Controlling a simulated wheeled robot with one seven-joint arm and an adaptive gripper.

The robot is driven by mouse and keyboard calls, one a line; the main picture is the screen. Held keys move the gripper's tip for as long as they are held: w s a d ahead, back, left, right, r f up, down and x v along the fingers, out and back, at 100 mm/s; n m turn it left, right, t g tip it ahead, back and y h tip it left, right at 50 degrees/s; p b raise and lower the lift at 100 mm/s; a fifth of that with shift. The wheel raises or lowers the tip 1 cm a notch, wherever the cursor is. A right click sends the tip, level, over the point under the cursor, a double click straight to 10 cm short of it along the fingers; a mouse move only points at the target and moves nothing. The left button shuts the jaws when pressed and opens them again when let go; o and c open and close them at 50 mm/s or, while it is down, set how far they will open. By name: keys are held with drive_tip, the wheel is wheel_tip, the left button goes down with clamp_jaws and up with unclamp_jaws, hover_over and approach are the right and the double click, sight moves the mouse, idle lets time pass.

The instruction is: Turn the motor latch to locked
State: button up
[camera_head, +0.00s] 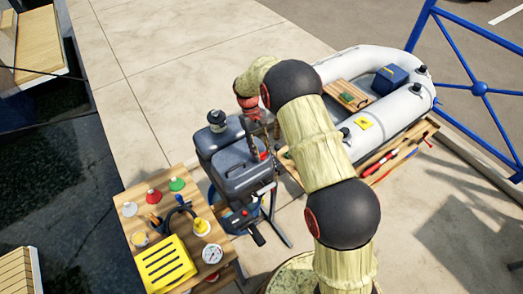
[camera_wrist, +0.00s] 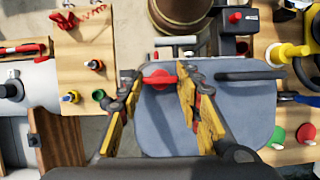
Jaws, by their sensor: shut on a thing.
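The outboard motor (camera_head: 240,178) has a dark grey cowl and stands on a stand beside the wooden bench. Its cowl (camera_wrist: 230,105) fills the middle of the wrist view. The red motor latch (camera_wrist: 160,79) lies across the cowl's edge, pointing sideways in that view. My gripper (camera_wrist: 158,80) has its yellow-padded fingers on either side of the latch, shut on it. In the head view the latch shows as a small red spot (camera_head: 263,155) on the motor's side. My gripper there is mostly hidden by my arm, and the latch's lock marking cannot be made out.
A grey inflatable boat (camera_head: 385,100) lies behind my arm. Blue railing (camera_head: 480,88) stands at the right. Open pavement lies behind the motor.

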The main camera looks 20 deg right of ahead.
idle(0.3)
drive_tip(key=o, duration=1.1)
drive_tip(key=shift+o, duration=0.3)
drive_tip(key=shift+r, duration=0.1)
drive_tip(key=v, duration=1.2)
drive_tip(key=shift+w, duration=0.1)
